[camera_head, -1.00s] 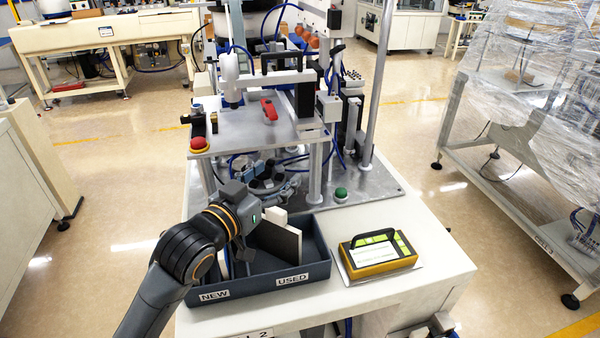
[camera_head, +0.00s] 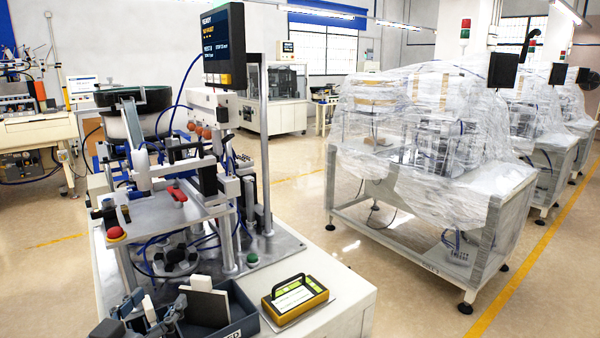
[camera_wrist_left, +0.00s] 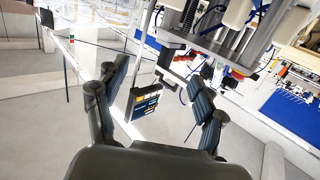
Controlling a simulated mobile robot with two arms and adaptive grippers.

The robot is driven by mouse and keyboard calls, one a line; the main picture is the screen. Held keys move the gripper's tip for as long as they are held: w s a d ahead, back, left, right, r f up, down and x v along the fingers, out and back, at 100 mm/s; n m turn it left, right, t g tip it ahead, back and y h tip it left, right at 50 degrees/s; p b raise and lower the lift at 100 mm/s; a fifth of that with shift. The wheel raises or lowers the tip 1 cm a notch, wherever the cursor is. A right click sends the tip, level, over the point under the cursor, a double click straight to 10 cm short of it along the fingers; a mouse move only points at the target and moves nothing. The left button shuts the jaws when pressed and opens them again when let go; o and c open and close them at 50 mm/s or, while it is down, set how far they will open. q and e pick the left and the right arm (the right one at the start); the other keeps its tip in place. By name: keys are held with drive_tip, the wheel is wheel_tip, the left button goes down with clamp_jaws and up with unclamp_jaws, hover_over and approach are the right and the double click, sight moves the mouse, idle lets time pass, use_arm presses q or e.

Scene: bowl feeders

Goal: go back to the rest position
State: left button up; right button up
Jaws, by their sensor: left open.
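My left gripper (camera_head: 150,310) shows at the bottom left of the head view, beside the dark parts bin (camera_head: 245,312), low in the picture. In the left wrist view its two fingers (camera_wrist_left: 158,78) stand apart, with nothing held between them. Behind the fingers that view shows a tilted picture of the machine and its display screen (camera_wrist_left: 145,101). The left forearm is mostly cut off by the lower edge of the head view. My right gripper is in neither view.
Light and dark plates (camera_head: 207,303) stand in the bin. A yellow device with a black handle (camera_head: 296,298) lies to its right on the white table. The bowl feeder machine stands behind, with a red button (camera_head: 116,233). A wrapped machine (camera_head: 420,150) stands right, across open floor.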

use_arm(q)
wheel_tip(320, 180, down, 11)
drive_tip(key=s+d+g+y, duration=0.1)
drive_tip(key=s+g, duration=0.2)
drive_tip(key=g, duration=0.1)
drive_tip(key=s+d+f+g+y, duration=0.15)
drive_tip(key=s+f+g, duration=0.35)
drive_tip(key=s+f, duration=0.5)
drive_tip(key=s+d+f+g, duration=0.2)
drive_tip(key=s+f+g, duration=0.2)
drive_tip(key=s+f, duration=0.6)
wheel_tip(320, 180, down, 21)
drive_tip(key=s+g+p, duration=0.1)
drive_tip(key=s+g, duration=0.1)
drive_tip(key=s+a+f+p, duration=0.1)
drive_tip(key=s+a+f, duration=0.1)
drive_tip(key=s+f, duration=1.4)
drive_tip(key=shift+s+a+f+m+g, duration=0.25)
drive_tip(key=shift+s+a+m+g, duration=0.15)
drive_tip(key=shift+s, duration=0.2)
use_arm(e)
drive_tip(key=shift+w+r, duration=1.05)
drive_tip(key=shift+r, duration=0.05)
